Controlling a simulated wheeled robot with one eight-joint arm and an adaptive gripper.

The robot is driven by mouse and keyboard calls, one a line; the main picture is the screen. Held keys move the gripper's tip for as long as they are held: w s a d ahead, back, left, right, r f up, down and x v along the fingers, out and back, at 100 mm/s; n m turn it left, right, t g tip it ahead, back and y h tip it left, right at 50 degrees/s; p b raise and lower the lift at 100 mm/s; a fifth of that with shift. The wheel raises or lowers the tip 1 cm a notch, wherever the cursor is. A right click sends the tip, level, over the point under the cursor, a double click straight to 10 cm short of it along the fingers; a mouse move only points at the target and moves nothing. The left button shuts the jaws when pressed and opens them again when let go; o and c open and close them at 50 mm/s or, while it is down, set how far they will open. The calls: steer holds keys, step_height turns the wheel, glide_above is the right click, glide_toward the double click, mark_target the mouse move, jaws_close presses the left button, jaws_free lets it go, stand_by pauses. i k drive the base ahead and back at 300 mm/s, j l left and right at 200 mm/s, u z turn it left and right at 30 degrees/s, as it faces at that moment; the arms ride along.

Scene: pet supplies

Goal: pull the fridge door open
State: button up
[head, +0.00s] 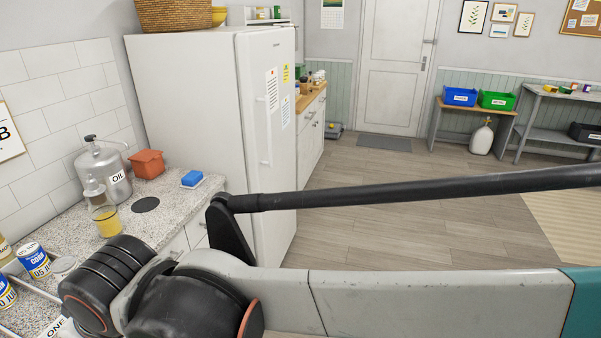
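The white fridge (185,100) stands at the left behind the counter, with its broad side facing me. Its door (282,150) is on the narrow front, facing right, and looks shut against the body. Papers and yellow notes are stuck on the door. A slim upright handle (267,145) seems to run along the door near its left edge. My gripper is not in view.
Open wooden floor (400,215) lies right of the fridge. Shelves with blue and green bins (495,100) stand at the far right.

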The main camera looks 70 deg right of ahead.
mark_target(265, 58)
steer(key=k+l+z, duration=0.15)
steer(key=z, duration=0.3)
steer(key=k+l+z, duration=0.1)
steer(key=l+z, duration=0.15)
steer(key=z, duration=0.2)
steer(key=l+z, duration=0.25)
steer(key=z, duration=0.85)
steer(key=i+l+u, duration=0.2)
steer(key=i, duration=0.5)
steer(key=j, duration=0.1)
